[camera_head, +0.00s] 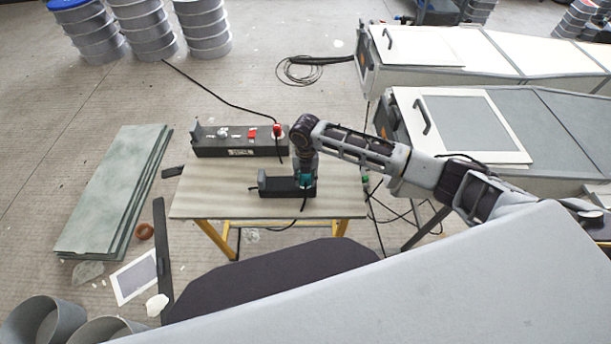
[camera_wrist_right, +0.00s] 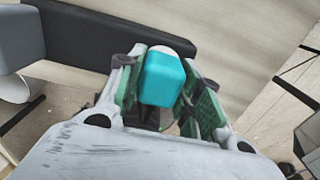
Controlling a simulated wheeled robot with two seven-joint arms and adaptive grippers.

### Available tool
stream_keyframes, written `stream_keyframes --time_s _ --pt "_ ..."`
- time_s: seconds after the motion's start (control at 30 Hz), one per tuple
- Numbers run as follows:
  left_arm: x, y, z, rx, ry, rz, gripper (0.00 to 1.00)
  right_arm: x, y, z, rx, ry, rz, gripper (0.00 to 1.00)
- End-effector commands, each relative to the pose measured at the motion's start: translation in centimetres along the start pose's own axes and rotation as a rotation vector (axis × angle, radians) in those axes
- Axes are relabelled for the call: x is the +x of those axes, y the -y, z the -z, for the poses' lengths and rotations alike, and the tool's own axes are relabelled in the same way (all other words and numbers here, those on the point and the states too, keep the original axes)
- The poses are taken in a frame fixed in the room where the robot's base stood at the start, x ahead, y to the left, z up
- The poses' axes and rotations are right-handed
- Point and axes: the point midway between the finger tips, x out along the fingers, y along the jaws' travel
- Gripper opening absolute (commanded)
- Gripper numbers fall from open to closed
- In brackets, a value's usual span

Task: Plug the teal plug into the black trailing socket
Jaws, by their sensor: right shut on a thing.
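The teal plug (camera_head: 304,180) is between the fingers of my right gripper (camera_head: 304,176), above the right part of a low black block on the table. In the right wrist view the teal plug (camera_wrist_right: 162,80) sits between the two green-padded fingers of my right gripper (camera_wrist_right: 165,98). Whether the plug touches the block is hidden by the gripper. The black trailing socket (camera_head: 215,147) lies behind, along the table's back edge, with a red plug and a red switch on top. A cable leaves its right side. My left gripper is not in view.
The low black block (camera_head: 277,186) has a raised left end. The wooden table (camera_head: 215,205) is bare around it and on the left. Green sheets (camera_head: 115,190) lie on the floor at left. Grey mould benches (camera_head: 460,120) stand at right. A thin cable hangs from the table's front.

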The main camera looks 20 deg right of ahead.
Motion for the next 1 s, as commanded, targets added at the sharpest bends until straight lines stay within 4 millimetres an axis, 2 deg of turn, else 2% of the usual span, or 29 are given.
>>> stream_keyframes --time_s 0.57,0.6,0.73,0.77,1.0 --pt "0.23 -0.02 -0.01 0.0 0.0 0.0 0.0 0.72 -0.02 0.01 0.0 0.0 0.0 0.14" --pt "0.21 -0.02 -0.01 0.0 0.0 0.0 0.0 0.68 -0.03 0.0 0.0 0.0 -0.001 0.4" --pt "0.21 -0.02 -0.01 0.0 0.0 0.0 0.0 0.68 -0.02 0.01 0.0 0.0 0.0 0.57" --pt "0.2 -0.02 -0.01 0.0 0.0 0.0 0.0 0.68 -0.02 0.01 0.0 0.0 0.0 0.6" --pt "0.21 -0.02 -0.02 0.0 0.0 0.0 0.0 0.69 0.0 0.01 0.0 0.0 0.0 0.6"
